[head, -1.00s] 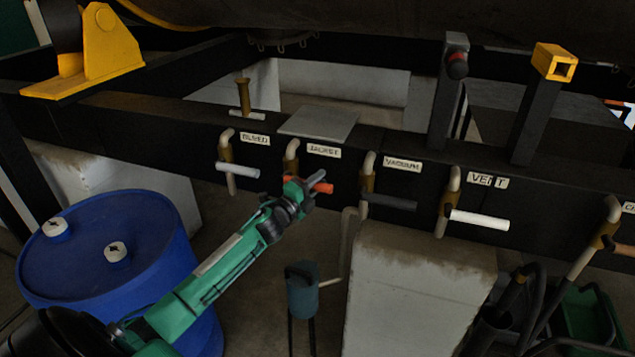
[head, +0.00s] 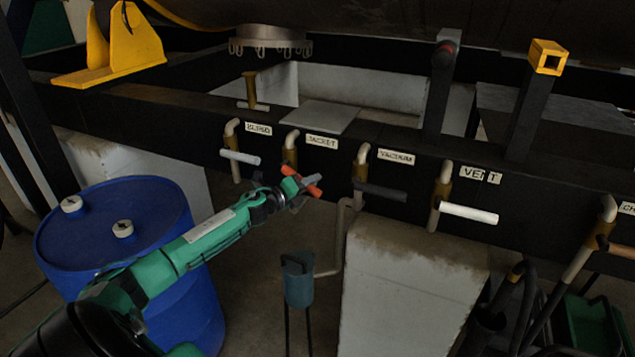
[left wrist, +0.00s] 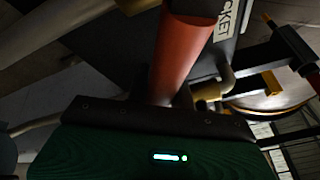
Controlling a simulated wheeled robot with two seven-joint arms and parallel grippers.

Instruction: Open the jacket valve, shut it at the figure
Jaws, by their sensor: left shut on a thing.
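The jacket valve has a brass-coloured body (head: 289,155) under a curved pipe on the dark beam, below the label reading JACKET (head: 322,142). Its orange-red handle (head: 289,171) slants down to the right. My left gripper (head: 303,189) is shut on this handle. In the left wrist view the red handle (left wrist: 183,50) runs up from between my jaws, with part of the label (left wrist: 228,18) beside it. The fingertips are hard to make out there. My right gripper is in neither view. I see no readable figure.
Bleed (head: 240,157), vacuum (head: 381,191) and vent (head: 468,212) handles flank the jacket valve. A blue drum (head: 120,245) stands left, under my left arm. A blue-green vessel (head: 298,283) stands on thin legs below. A pale concrete block (head: 405,290) is right of it.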

